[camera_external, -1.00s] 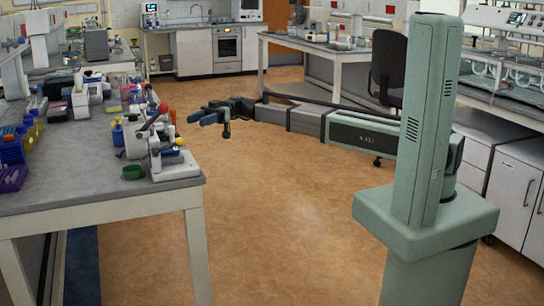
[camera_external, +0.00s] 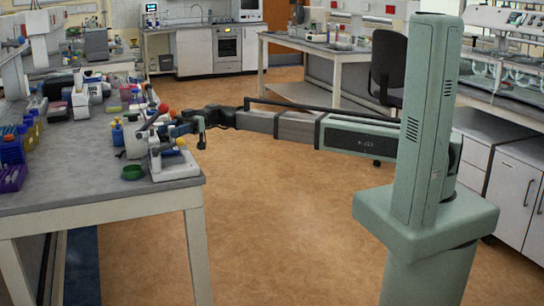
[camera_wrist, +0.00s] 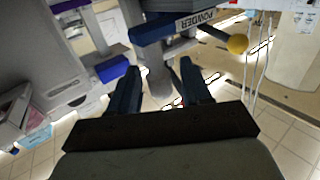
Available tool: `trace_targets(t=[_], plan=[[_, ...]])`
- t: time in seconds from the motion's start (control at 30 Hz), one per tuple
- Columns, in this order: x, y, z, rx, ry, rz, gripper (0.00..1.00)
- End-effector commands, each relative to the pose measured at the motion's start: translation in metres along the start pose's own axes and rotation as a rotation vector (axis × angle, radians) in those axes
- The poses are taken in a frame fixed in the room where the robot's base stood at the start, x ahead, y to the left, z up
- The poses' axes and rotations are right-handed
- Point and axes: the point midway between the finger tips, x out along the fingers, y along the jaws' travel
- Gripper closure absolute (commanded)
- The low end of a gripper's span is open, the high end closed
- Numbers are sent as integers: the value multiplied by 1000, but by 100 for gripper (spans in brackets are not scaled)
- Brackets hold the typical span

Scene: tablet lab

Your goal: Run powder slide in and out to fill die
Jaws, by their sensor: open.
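The white tablet press (camera_external: 172,167) stands at the right edge of the left bench, with a red ball on its lever and a yellow knob (camera_external: 180,142). My gripper (camera_external: 184,133) is at the press's upper right side. In the wrist view my gripper (camera_wrist: 158,72) is open, its two dark blue fingers pointing at the press. The powder slide (camera_wrist: 190,22), a blue block labelled POWDER, lies just beyond the fingertips. A grey rounded part (camera_wrist: 158,82) shows between the fingers; I cannot tell whether they touch it. The die is not clearly visible.
A green dish (camera_external: 132,172) sits left of the press on the bench (camera_external: 90,195). Several bottles and racks crowd the bench behind and to the left. A yellow ball (camera_wrist: 237,44) is right of the fingers in the wrist view. The floor right of the bench is clear.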

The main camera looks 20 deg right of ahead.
Motion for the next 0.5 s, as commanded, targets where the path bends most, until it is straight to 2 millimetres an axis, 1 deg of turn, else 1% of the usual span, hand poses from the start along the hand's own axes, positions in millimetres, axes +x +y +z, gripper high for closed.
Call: trace_targets(t=[0.27, 0.37, 0.5], plan=[[1, 0, 0, 0, 0, 1, 52], [1, 0, 0, 0, 0, 1, 59], [1, 0, 0, 0, 0, 1, 73]])
